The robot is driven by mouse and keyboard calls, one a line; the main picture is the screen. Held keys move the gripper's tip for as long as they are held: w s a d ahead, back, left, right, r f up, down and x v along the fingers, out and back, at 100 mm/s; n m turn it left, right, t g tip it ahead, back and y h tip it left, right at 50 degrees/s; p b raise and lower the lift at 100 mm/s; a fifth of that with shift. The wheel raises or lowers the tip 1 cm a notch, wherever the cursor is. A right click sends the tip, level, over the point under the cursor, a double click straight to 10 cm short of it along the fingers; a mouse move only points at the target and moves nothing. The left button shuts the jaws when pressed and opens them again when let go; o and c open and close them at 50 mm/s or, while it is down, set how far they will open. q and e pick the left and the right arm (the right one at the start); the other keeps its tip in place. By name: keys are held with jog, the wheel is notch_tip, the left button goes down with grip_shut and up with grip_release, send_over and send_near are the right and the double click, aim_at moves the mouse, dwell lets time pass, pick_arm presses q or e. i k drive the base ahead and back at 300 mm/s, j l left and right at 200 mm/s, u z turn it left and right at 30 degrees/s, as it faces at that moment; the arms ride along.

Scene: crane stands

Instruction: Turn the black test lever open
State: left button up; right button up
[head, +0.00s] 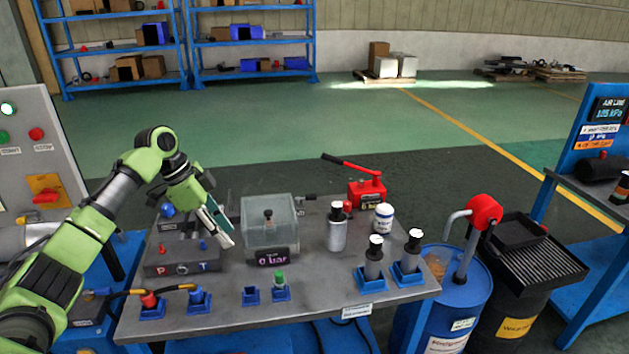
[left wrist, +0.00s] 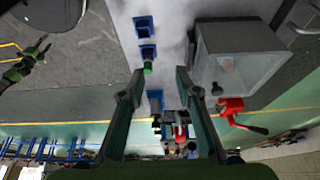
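A small dark lever-like handle (head: 306,198) sticks out at the back right of the clear box (head: 270,222); I cannot be sure it is the black test lever. The box has a "0 bar" display and a dark-topped fitting inside. It also shows in the left wrist view (left wrist: 240,58). My left gripper (head: 222,228) hangs left of the box, above the bench, tilted down. Its two fingers (left wrist: 159,76) are apart with nothing between them. My right gripper (left wrist: 40,47) appears small in the left wrist view, jaws apart and empty, away from the box.
A grey P-O-T block (head: 182,262) stands left, partly behind my left arm. Blue holders, one with a green-topped fitting (head: 280,285), line the front. A red hand pump (head: 367,188), metal cylinder (head: 338,232) and white bottle (head: 383,218) stand right.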

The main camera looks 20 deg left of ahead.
aim_at(312, 197)
jog(key=i, duration=1.25)
